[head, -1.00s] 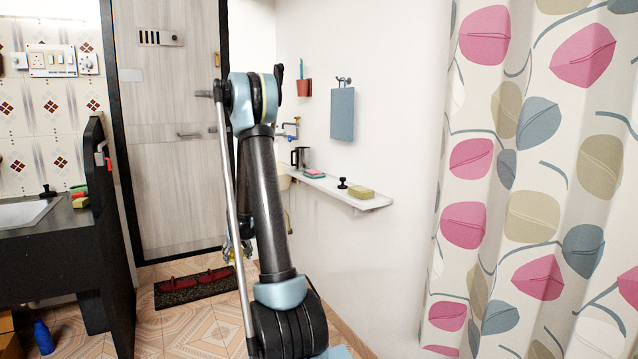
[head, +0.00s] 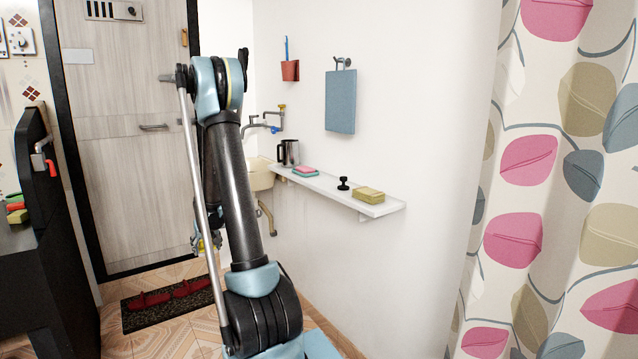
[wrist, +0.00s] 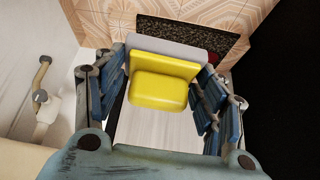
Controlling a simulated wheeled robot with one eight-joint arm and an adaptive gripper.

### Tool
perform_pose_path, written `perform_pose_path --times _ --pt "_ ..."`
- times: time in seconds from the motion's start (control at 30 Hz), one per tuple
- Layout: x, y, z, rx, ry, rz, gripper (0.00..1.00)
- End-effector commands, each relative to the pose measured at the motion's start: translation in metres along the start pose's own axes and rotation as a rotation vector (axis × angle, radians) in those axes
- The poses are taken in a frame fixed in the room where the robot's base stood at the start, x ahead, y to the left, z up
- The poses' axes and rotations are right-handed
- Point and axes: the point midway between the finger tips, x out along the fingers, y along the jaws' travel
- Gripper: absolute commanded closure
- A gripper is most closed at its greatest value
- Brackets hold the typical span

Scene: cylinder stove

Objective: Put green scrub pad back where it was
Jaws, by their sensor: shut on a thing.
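My gripper (wrist: 163,88) is shut on a pad with a yellow face (wrist: 160,90) and a grey layer behind it, held between the blue fingers in the wrist view. No green shows on the held pad in this view. In the head view, my gripper is mostly hidden behind my arm, low near the door. A white wall shelf (head: 325,187) is to the right of my arm. On it lie a pink and teal pad (head: 305,171) and a yellowish pad (head: 369,195), with a small black knob-like item (head: 343,184) between them.
A metal jug (head: 289,152) stands at the shelf's far end, beside a basin (head: 262,174). A dark counter (head: 45,290) with small coloured items is at left. A mat with red slippers (head: 170,294) lies by the door. A patterned curtain (head: 560,200) is at right.

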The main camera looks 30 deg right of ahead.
Motion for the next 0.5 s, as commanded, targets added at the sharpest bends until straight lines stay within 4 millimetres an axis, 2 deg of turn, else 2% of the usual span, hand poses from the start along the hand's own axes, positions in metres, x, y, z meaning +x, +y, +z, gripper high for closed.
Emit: perform_pose_path --times 0.37,0.5 --pt "0.0 0.005 0.0 0.005 0.0 0.003 0.74" --pt "-0.007 0.015 -0.004 0.021 -0.001 0.012 0.74"
